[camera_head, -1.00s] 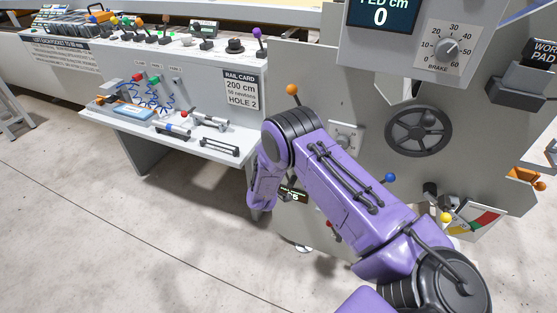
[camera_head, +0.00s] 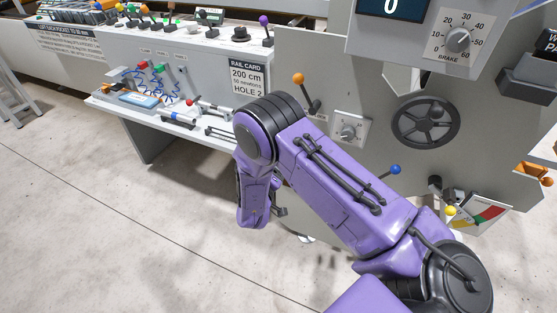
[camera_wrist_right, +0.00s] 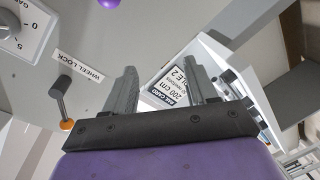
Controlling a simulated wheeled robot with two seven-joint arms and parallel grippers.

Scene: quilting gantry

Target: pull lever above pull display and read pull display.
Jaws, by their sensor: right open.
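The pull display and any lever directly above it are not visible in the head view; my purple right arm covers that part of the grey panel (camera_head: 345,75). Panel levers that show have an orange ball (camera_head: 299,79), a blue ball (camera_head: 395,170) and a yellow ball (camera_head: 450,210). The orange-ball lever (camera_wrist_right: 62,105) is beside a WHEEL LOCK label (camera_wrist_right: 78,66) in the right wrist view, left of my fingers. My right gripper (camera_wrist_right: 162,85) is open, with nothing between its fingers. In the head view its fingers are mostly hidden behind my arm. My left gripper is out of view.
A handwheel (camera_head: 425,122), a brake dial (camera_head: 458,40) and a small dial plate (camera_head: 349,131) are on the panel. A white bench (camera_head: 215,95) with the rail card (camera_head: 248,75) and tools stands to the left. The floor (camera_head: 90,220) at front left is clear.

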